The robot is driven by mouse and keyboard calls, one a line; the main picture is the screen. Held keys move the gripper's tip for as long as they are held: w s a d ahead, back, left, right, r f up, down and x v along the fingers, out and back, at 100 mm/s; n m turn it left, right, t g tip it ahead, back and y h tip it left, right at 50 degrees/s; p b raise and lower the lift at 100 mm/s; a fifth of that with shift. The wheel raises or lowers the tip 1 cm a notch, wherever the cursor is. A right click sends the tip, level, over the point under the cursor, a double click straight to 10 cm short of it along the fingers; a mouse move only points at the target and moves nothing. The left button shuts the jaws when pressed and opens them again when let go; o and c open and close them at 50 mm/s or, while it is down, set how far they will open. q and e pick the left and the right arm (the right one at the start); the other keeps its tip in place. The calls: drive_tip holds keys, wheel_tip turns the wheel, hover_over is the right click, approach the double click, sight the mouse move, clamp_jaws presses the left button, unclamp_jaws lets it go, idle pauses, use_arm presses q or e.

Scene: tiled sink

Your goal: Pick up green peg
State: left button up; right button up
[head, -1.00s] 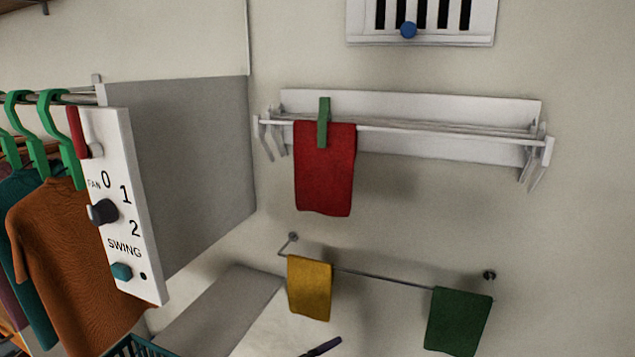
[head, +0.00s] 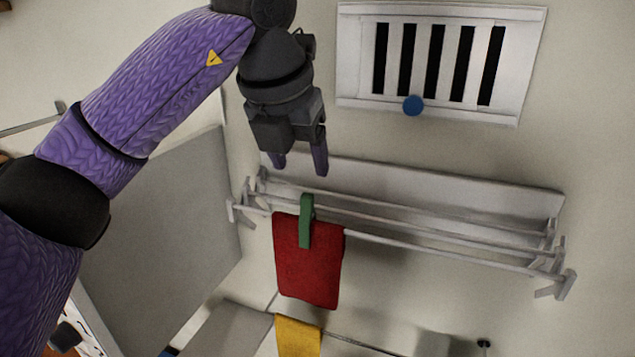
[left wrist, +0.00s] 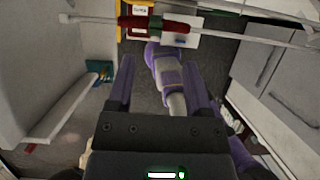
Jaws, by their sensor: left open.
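The green peg (head: 306,222) is clipped over the front rod of the white wall rack, on the top edge of a hanging red cloth (head: 308,268). My left gripper (head: 300,167) is open and empty, above the peg and apart from it in the head view, fingers pointing down. In the left wrist view, the open fingers (left wrist: 158,65) point toward the rack's rods, and the green peg (left wrist: 139,10) shows small near the top edge, beside the red cloth (left wrist: 168,26). My right gripper is in neither view.
The white rack (head: 440,240) has several rods and end brackets close below my left gripper. A white vent (head: 360,60) with a blue knob (head: 413,105) is on the wall to the right. A yellow cloth (head: 298,337) hangs lower. A grey box (head: 165,225) stands left.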

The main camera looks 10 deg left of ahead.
sight(306, 196)
use_arm(q)
drive_tip(key=p+x, duration=0.1)
drive_tip(key=x, duration=0.2)
drive_tip(key=shift+s+a+f+p, duration=0.1)
drive_tip(key=shift+s+f+p, duration=0.15)
drive_tip(key=shift+f+p, duration=0.15)
drive_tip(key=p+x, duration=0.1)
drive_tip(key=x, duration=0.1)
drive_tip(key=w+p+x, duration=0.1)
drive_tip(key=x, duration=0.2)
drive_tip(key=shift+a+r, duration=0.15)
drive_tip(key=shift+s, duration=0.15)
drive_tip(key=shift+c, duration=0.3)
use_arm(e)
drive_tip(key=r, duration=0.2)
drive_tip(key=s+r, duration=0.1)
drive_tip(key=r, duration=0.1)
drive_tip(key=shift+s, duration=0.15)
use_arm(q)
clamp_jaws()
